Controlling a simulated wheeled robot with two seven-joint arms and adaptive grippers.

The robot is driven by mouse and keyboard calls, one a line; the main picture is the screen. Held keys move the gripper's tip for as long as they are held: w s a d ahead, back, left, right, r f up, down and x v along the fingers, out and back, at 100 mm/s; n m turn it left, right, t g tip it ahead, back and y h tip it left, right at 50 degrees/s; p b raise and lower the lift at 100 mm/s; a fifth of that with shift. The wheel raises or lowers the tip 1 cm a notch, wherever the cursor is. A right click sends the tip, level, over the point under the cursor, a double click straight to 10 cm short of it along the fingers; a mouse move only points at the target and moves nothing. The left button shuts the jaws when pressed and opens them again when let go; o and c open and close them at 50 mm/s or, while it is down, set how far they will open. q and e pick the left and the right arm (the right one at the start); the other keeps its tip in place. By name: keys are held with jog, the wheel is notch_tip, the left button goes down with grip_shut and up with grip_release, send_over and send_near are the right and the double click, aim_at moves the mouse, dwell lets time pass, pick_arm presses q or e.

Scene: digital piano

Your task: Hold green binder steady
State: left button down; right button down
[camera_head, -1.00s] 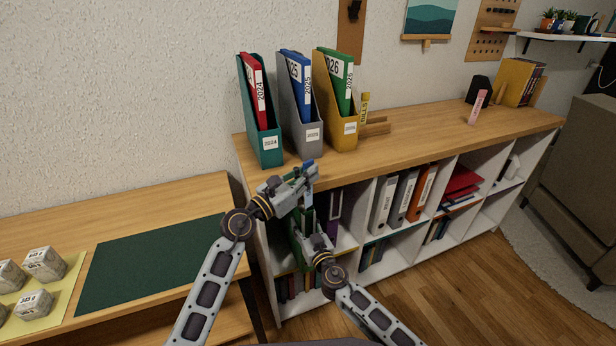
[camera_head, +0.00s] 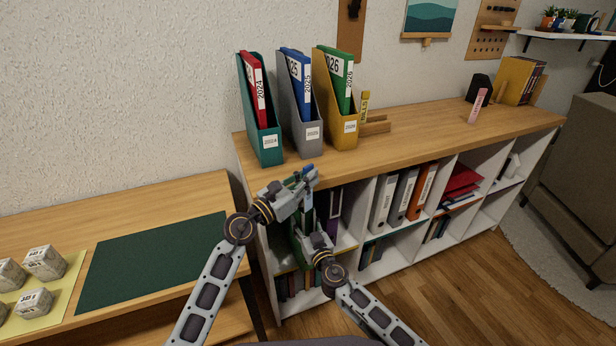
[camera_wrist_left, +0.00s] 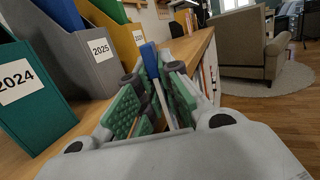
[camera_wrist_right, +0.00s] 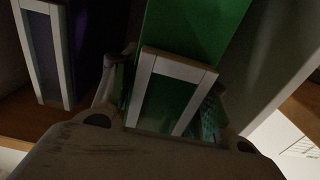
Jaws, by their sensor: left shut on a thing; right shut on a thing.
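The green binder (camera_wrist_right: 190,30) stands in the shelf's left compartment, with a white-framed label holder on its spine. In the right wrist view my right gripper (camera_wrist_right: 165,100) is shut on the binder, fingers on either side of the spine. In the head view my right gripper (camera_head: 308,234) is low in front of that compartment and hides most of the binder. My left gripper (camera_head: 306,178) is above it, near the shelf top's front edge. It is shut on a slim blue-tipped, pale-stemmed item (camera_wrist_left: 151,62), which looks like a pen.
Teal (camera_head: 268,148), grey (camera_head: 310,142) and yellow (camera_head: 348,135) magazine files with binders stand on the shelf top (camera_head: 420,130) behind my left gripper. A purple binder (camera_head: 334,205) stands right of the green one. A lower desk with a green mat (camera_head: 150,262) is at left.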

pick_arm(q)
jog(key=shift+f, duration=0.15)
jog(key=c, duration=1.6)
grip_release()
jog(key=shift+r, duration=0.2)
jog(key=shift+r, duration=0.4)
jog(key=v, duration=1.2)
jog(key=shift+o, duration=0.6)
